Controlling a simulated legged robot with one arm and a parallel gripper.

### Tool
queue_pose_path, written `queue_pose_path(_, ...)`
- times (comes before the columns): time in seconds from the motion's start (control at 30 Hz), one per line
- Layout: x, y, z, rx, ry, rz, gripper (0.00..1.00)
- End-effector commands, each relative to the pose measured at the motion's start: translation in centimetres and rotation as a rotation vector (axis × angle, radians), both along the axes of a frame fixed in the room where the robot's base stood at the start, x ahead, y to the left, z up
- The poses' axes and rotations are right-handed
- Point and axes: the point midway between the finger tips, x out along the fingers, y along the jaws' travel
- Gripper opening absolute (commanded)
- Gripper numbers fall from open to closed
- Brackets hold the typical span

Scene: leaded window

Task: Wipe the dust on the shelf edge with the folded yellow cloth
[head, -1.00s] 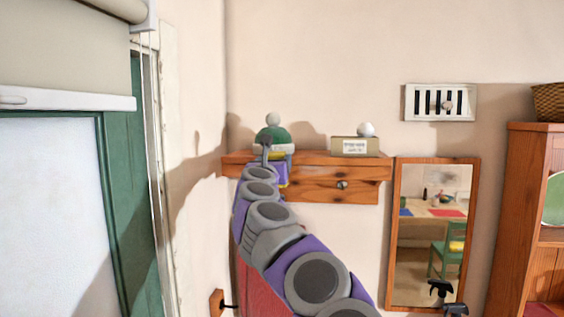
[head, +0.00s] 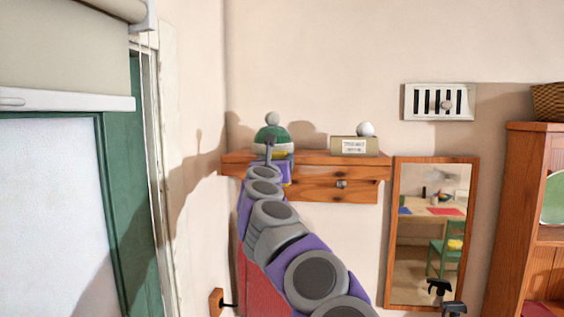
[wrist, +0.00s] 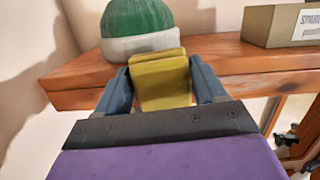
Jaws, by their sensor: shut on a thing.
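The folded yellow cloth (wrist: 161,82) is between the two blue-grey fingers of my gripper (wrist: 163,84), which is shut on it. In the wrist view the cloth is in front of the wooden shelf (wrist: 235,58), overlapping its front edge; I cannot tell whether it touches the wood. Part of the shelf edge is hidden by my gripper. I cannot make out dust on the visible edge.
A green and white knitted hat (wrist: 138,28) stands on the shelf right behind the cloth. A labelled box (head: 354,146) with a white ball (head: 366,129) stands to the right. The shelf between hat and box is clear.

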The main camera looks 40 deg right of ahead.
Motion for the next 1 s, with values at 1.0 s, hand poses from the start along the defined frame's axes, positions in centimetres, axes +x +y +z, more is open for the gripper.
queue_pose_path(1.0,-4.6,-4.1,0.1,0.0,-0.001,0.0,0.46)
